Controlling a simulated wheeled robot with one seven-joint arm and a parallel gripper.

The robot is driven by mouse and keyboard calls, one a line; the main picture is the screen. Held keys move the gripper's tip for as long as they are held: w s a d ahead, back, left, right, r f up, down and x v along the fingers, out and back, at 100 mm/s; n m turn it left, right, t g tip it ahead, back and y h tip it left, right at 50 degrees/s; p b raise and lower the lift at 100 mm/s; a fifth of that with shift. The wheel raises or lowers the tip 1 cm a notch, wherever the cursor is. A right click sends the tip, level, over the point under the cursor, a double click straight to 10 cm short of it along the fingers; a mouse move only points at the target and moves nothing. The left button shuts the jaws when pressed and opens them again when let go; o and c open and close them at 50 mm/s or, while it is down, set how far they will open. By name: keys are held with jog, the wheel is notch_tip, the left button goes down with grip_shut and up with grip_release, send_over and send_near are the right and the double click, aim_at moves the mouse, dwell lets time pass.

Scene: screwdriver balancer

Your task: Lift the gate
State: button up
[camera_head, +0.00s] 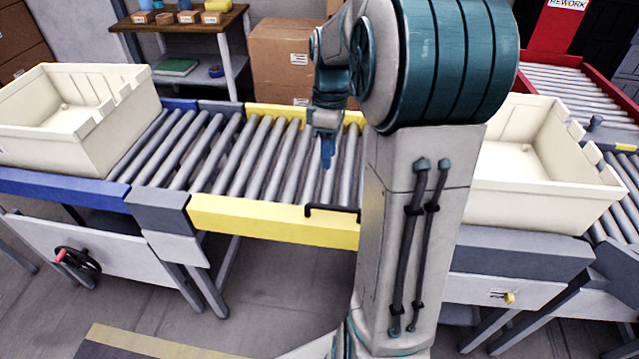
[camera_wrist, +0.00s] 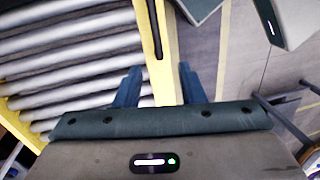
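The gate is a roller conveyor section with yellow side rails (camera_head: 270,220), lying level between two blue-and-grey conveyor ends. A black bar handle (camera_head: 332,208) is on its near rail, partly hidden behind my arm. My gripper (camera_head: 327,158) points down above the rollers, close to the handle in the picture. In the wrist view my gripper (camera_wrist: 160,74) is open and empty, its two blue fingers apart. The yellow rail (camera_wrist: 143,30) and the dark handle (camera_wrist: 156,30) lie ahead, between the lines of the fingers. No contact shows.
A cream crate (camera_head: 70,140) stands on the left conveyor and another cream crate (camera_head: 545,195) on the right one. My arm hides part of the right side. A shelf (camera_head: 180,27) and cardboard boxes (camera_head: 283,60) stand behind. The floor (camera_head: 275,285) below the gate is clear.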

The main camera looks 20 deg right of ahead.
jog(key=shift+n, duration=0.4)
jog(key=f, duration=0.4)
jog(key=s+f, duration=0.1)
jog(key=f, duration=0.9)
jog(key=shift+s+a, duration=0.25)
jog(key=shift+s, duration=0.05)
jog(key=shift+r, duration=0.1)
grip_shut()
